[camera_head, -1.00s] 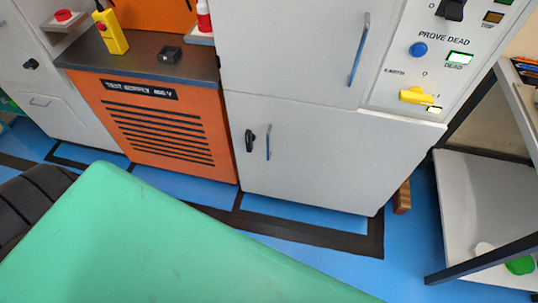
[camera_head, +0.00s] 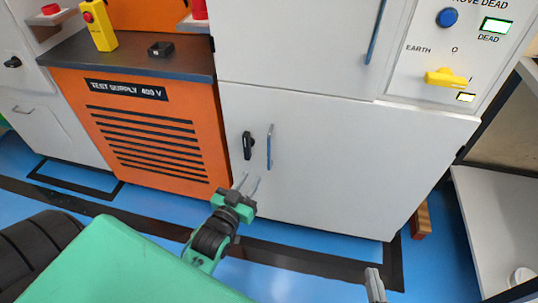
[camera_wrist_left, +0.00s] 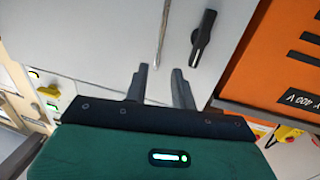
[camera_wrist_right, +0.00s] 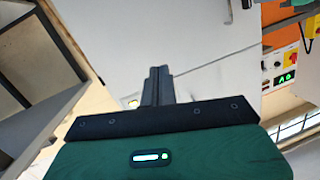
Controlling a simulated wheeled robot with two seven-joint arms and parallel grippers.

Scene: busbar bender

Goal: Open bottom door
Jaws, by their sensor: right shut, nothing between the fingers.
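The bottom door (camera_head: 345,165) is a pale grey panel low on the cabinet and looks shut. A blue vertical bar handle (camera_head: 269,147) is at its left side, with a black turn latch (camera_head: 248,145) just left of it. My left gripper (camera_head: 246,184) is open and empty, below the handle and latch. In the left wrist view the handle (camera_wrist_left: 164,35) lies beyond the gap between the open fingers (camera_wrist_left: 160,80); the latch (camera_wrist_left: 203,40) is to the right. My right gripper (camera_head: 375,284) is shut and empty, low in the head view. Its closed fingers show in the right wrist view (camera_wrist_right: 158,84).
Left of the door is an orange test supply panel (camera_head: 150,140). Above are an upper door with a blue handle (camera_head: 375,32) and a control panel with a yellow earth switch (camera_head: 445,78). A white shelf (camera_head: 495,220) stands at the right.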

